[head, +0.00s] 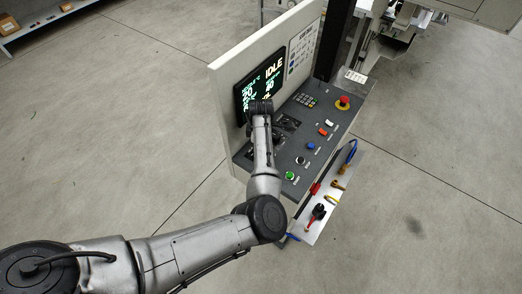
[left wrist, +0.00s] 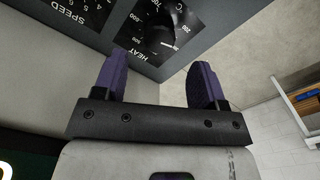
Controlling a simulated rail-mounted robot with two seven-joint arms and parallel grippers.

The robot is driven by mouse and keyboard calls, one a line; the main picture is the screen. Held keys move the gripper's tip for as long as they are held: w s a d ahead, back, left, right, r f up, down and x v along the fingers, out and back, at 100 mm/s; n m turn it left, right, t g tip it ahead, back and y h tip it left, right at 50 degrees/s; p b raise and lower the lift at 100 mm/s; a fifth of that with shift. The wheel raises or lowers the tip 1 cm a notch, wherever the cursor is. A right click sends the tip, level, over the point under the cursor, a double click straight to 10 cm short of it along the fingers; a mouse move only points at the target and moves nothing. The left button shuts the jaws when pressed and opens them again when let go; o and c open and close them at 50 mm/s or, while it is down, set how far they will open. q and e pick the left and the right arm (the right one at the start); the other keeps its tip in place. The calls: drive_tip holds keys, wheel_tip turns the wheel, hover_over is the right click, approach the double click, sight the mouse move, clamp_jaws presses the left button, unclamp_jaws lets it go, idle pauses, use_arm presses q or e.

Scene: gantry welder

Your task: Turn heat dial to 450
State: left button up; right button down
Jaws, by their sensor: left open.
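The heat dial (left wrist: 160,32) is a dark round knob on a black scale plate marked HEAT, at the top of the left wrist view. Part of its scale is cut off, and I cannot read its setting for certain. My left gripper (left wrist: 159,78) is open, with its two purple fingers spread and nothing between them. The dial lies beyond the fingertips, with a visible gap in the picture. In the head view my left arm reaches over the control panel (head: 312,119), and its wrist hides the gripper and much of the dial area. My right gripper is not in view.
A screen (head: 262,85) reading IDLE stands behind the panel. A SPEED scale (left wrist: 68,14) sits beside the heat dial. A red emergency stop (head: 343,102), a keypad (head: 305,100) and several coloured buttons are on the panel. A tool tray (head: 313,229) hangs along its front.

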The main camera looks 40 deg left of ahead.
use_arm(q)
drive_tip(key=shift+f, duration=2.55)
drive_tip(key=shift+r, duration=0.1)
drive_tip(key=c, duration=0.9)
